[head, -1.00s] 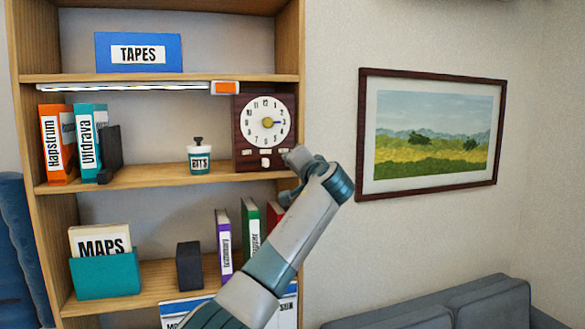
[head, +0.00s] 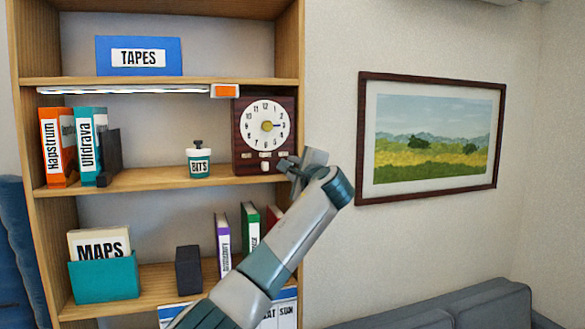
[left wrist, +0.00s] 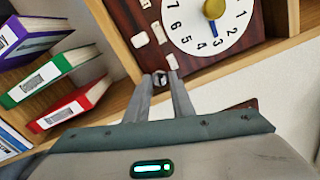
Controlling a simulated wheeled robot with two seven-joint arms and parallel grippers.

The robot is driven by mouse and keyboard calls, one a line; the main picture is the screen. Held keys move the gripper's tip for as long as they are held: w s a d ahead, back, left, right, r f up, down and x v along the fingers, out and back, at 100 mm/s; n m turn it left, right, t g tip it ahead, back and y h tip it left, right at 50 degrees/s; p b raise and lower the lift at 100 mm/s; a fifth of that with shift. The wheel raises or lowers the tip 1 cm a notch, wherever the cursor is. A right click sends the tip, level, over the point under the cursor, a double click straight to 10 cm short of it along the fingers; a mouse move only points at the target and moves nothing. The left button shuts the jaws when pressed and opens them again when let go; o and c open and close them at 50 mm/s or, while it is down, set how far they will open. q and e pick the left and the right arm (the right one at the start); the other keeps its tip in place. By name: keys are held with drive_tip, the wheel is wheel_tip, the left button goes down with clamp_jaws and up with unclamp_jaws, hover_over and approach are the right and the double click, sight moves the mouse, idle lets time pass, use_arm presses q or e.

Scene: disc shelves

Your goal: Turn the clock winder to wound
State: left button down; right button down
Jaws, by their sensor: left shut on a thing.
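The clock (head: 240,147) has a dark wooden body, a white dial and a yellow hub, and stands at the right end of the middle shelf. Below its dial are small pale plates and a white knob (head: 264,167), which also shows in the left wrist view (left wrist: 140,40). My left gripper (head: 284,164) is at the clock's lower right corner. In the left wrist view its fingertips (left wrist: 160,79) are closed around a small dark-and-grey piece by the clock's edge. This piece may be the winder; the fingers hide most of it. My right gripper is not in view.
The shelf unit (head: 160,176) holds a BITS pot (head: 199,163) left of the clock and binders further left. Upright books (left wrist: 72,108) stand on the shelf below. A framed picture (head: 430,130) hangs on the wall to the right, above a grey sofa (head: 470,308).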

use_arm(q)
drive_tip(key=shift+a+f+m+p, duration=0.15)
drive_tip(key=shift+m+p, duration=1.05)
drive_tip(key=shift+m, duration=2.35)
drive_tip(key=shift+d+f+m+p, duration=0.1)
drive_tip(key=shift+m+p, duration=1.05)
drive_tip(key=shift+m, duration=2.4)
drive_tip(key=c, duration=1.6)
unclamp_jaws()
drive_tip(key=shift+o, duration=0.2)
drive_tip(key=shift+s+r, duration=0.1)
drive_tip(key=shift+s, duration=0.05)
drive_tip(key=b+v, duration=0.9)
drive_tip(key=v, duration=0.8)
